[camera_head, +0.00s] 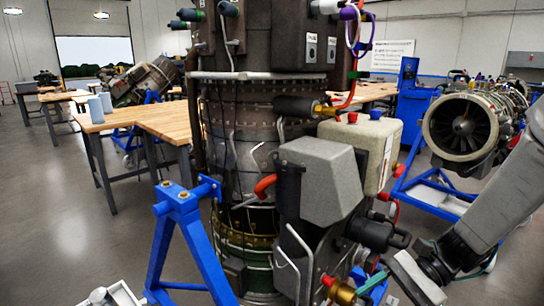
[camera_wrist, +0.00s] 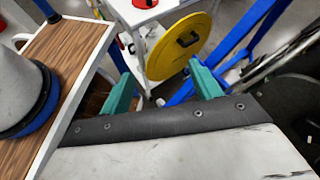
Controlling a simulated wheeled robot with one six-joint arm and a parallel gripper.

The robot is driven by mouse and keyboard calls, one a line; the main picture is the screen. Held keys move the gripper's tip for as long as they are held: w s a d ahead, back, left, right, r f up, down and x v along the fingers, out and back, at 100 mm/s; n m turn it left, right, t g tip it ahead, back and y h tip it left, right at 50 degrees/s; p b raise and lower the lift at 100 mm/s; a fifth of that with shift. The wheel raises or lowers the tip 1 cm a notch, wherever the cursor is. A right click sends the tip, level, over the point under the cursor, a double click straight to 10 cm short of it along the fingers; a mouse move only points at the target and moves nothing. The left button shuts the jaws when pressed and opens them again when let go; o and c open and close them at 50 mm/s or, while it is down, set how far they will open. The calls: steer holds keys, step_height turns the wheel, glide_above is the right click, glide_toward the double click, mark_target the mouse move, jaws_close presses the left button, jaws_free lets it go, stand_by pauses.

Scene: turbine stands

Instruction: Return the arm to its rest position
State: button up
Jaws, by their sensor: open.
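My arm (camera_head: 500,195) comes in from the right edge of the head view and reaches down to the lower right, in front of the upright engine (camera_head: 262,130). A teal finger of my gripper shows low in that view, near the engine's lower right side. In the wrist view my gripper (camera_wrist: 160,74) has its two teal fingers wide apart, with nothing held between them. The lower parts of the fingers are hidden behind a dark riveted edge. Whether the fingers touch anything cannot be told.
Blue stand legs (camera_head: 185,235) hold the engine. A yellow disc (camera_wrist: 167,58) with a black handle lies beyond the fingers, by a white cart (camera_wrist: 150,12). A wood-topped table (camera_wrist: 62,45) bears a grey cone. A second engine (camera_head: 462,125) stands right. Floor is open at left.

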steer(key=s+d+r+n+t+h, duration=0.2)
steer(key=s+r+n+h, duration=0.4)
steer(key=s+d+r+n+t+h, duration=0.2)
steer(key=s+d+r+n+h, duration=0.1)
steer(key=s+r+n+h, duration=0.2)
steer(key=shift+s+d+r+n+h, duration=0.4)
steer(key=shift+s+r+n, duration=0.3)
steer(key=shift+r, duration=0.55)
